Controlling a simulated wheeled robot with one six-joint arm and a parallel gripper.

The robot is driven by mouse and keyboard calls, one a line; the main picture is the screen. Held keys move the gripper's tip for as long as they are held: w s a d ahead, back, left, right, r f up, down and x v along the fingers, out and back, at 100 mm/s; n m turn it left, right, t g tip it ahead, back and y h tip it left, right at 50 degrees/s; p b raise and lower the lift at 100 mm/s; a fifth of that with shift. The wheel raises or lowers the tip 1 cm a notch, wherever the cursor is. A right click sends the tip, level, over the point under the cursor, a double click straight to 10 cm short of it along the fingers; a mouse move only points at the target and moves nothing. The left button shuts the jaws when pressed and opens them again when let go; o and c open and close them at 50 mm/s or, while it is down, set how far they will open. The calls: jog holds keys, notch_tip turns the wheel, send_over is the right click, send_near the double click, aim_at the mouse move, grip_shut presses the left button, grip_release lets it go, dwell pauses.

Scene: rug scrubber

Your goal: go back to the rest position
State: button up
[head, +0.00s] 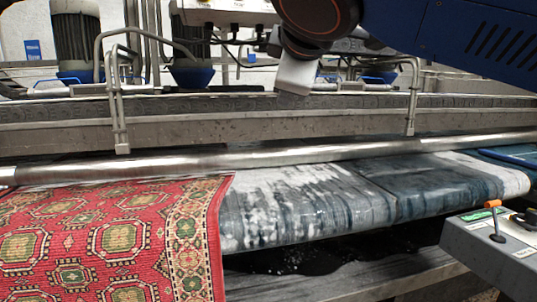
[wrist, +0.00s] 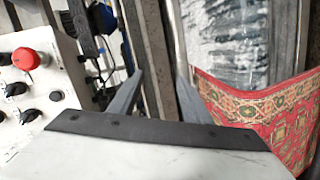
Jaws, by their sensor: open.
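In the wrist view, the two grey fingers of my gripper (wrist: 160,73) stand apart with nothing between them. The gripper is open and empty. In the head view, my arm comes in from the upper right, and its pale end piece hangs above the machine's back rail; the fingers cannot be made out there. A red patterned rug (head: 120,240) lies over the front left of the machine, clear of my gripper. The rug also shows at the right of the wrist view (wrist: 270,108).
A metal roller (head: 250,160) runs across behind the rug. Wet, foamy belt (head: 310,205) lies bare right of it. Metal handrails (head: 117,110) stand behind. A grey control box (head: 500,255) with an orange-topped lever is at right. A white panel (wrist: 35,85) with a red knob fills the wrist view's left.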

jog(key=s+d+f+m+g+h, duration=0.1)
jog(key=d+f+m+g, duration=0.2)
jog(key=d+f, duration=0.7)
jog(key=s+d+f+m+g+h, duration=0.1)
jog(key=d+f+m+g, duration=0.15)
jog(key=d+f, duration=0.75)
jog(key=s+d+f+m+g, duration=0.1)
jog(key=s+f+m, duration=0.2)
jog(key=f, duration=0.6)
jog(key=s+d+f+m+g, duration=0.1)
jog(key=s+d+f+m, duration=0.1)
jog(key=s+f, duration=0.4)
jog(key=s+d+f+m+g+y, duration=0.1)
jog(key=s+f+m, duration=0.3)
jog(key=f, duration=0.8)
jog(key=shift+s+d+m, duration=0.15)
jog(key=shift+d+m, duration=0.4)
jog(key=shift+d, duration=0.05)
jog(key=shift+g, duration=0.25)
